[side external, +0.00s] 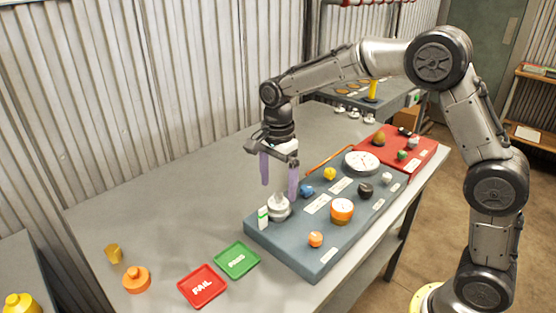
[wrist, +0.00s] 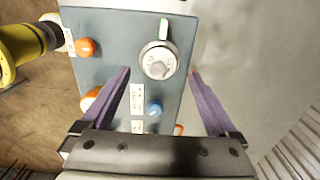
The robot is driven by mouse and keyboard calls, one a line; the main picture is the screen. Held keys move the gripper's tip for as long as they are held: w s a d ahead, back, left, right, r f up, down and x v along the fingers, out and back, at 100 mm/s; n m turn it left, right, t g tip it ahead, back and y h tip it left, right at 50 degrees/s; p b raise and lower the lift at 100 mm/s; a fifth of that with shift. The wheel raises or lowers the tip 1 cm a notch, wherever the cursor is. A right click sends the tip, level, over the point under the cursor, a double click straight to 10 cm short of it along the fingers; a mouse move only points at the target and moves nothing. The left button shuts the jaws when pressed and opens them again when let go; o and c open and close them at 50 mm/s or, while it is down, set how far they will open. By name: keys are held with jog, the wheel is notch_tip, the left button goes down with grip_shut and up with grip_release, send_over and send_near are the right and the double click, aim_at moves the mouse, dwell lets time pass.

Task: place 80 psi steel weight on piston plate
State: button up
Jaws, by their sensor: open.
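A round silver steel weight (side external: 278,209) with a raised knob stands at the left corner of the blue-grey panel (side external: 300,245). It also shows in the wrist view (wrist: 157,62), with markings too small to read. The piston plate cannot be told apart; any surface under the weight is hidden. My gripper (side external: 279,190) points down with purple fingers spread apart, just above and behind the weight. In the wrist view my open gripper (wrist: 160,72) has the weight between its fingertips in the picture, and nothing is clamped.
The panel carries a white gauge (side external: 361,162), an orange-banded gauge (side external: 342,211) and several coloured knobs. Red FAIL (side external: 202,286) and green PASS (side external: 237,260) trays lie left. Several small silver pieces (side external: 368,117) sit behind. The table's left-back is clear.

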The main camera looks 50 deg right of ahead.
aim_at(278, 193)
notch_tip(278, 193, up, 8)
jog(key=s+d+r+n+t, duration=0.1)
jog(key=s+r+n, duration=0.25)
jog(key=s, duration=0.25)
jog(key=s+d+r+n+t, duration=0.2)
jog(key=s+n, duration=0.2)
jog(key=s, duration=0.3)
jog(key=s+d+f+n+t, duration=0.1)
jog(key=s+f+n, duration=0.4)
jog(key=s+n, duration=0.5)
jog(key=s+t, duration=0.1)
jog(key=s, duration=0.3)
jog(key=shift+s+f+t, duration=0.15)
jog(key=shift+s+t, duration=0.15)
jog(key=shift+n, duration=0.25)
